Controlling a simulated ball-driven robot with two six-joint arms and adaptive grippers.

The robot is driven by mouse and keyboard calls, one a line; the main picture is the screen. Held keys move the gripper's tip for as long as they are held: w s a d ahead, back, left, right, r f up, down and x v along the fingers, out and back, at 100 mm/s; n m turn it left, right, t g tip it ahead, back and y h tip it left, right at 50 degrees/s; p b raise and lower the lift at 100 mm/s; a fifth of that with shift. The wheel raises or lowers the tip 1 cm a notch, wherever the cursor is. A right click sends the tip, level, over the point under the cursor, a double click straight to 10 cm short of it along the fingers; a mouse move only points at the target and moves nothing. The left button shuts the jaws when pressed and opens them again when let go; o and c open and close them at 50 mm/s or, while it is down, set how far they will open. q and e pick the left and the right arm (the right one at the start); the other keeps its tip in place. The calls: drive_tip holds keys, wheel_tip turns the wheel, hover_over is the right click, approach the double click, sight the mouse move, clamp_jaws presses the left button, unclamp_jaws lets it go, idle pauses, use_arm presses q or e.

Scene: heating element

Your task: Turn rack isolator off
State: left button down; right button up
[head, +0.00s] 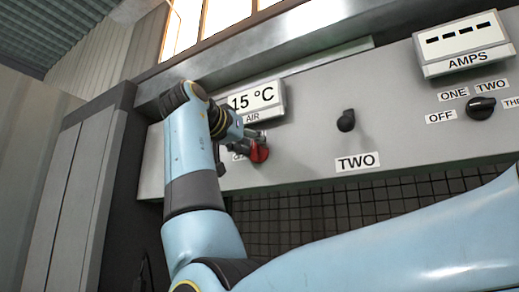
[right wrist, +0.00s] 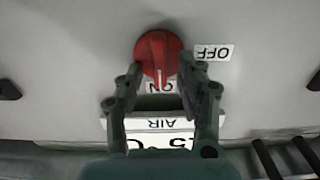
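The red rotary knob of the isolator (head: 260,153) sits on the grey panel below the temperature display. In the right wrist view, which is upside down, the red knob (right wrist: 158,52) has its pointer ridge towards the ON label (right wrist: 160,87). The OFF label (right wrist: 213,53) is to the knob's right there. My right gripper (head: 252,141) is at the knob. In its wrist view the right gripper (right wrist: 159,75) has its fingers apart, one at each side of the knob's lower part; whether they touch it I cannot tell. My left gripper is not in view.
A 15 °C AIR display (head: 257,97) is just above the knob. A black knob (head: 346,121) with a TWO label (head: 356,162) is to its right. An AMPS meter (head: 464,44) and another black selector knob (head: 481,107) are farther right.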

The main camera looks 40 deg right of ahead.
drive_tip(key=shift+a+r, duration=0.1)
drive_tip(key=shift+a, duration=0.15)
drive_tip(key=shift+c, duration=0.7)
drive_tip(key=shift+d, duration=0.15)
drive_tip(key=c, duration=0.4)
clamp_jaws()
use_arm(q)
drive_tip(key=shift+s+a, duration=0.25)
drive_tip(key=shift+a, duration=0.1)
